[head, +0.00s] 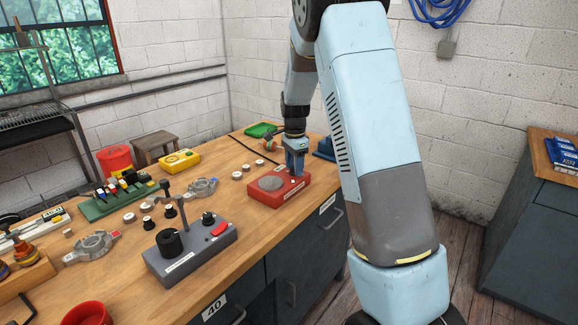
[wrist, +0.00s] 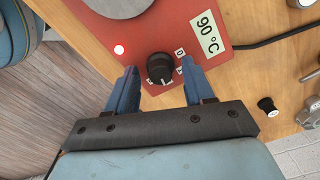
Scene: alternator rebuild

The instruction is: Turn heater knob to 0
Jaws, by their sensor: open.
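The red heater (head: 265,196) sits near the right front edge of the wooden bench, with a round grey plate on top. In the wrist view the heater (wrist: 150,20) shows a black knob (wrist: 160,68), a lit red-white lamp and a "90 °C" label. Small white marks sit at the knob's right, one reading 0; the knob's exact setting is hard to tell. My gripper (head: 296,172) points down over the heater's right end and hides the knob in the head view. In the wrist view its blue fingers (wrist: 159,66) are open on either side of the knob, with gaps visible.
A grey device (head: 192,250) with a black cylinder and lever stands left of the heater. A yellow meter (head: 179,161), green rack (head: 115,199) and green tray (head: 264,130) stand farther back. A black cable leaves the heater. Small round parts lie on the bench (wrist: 272,65).

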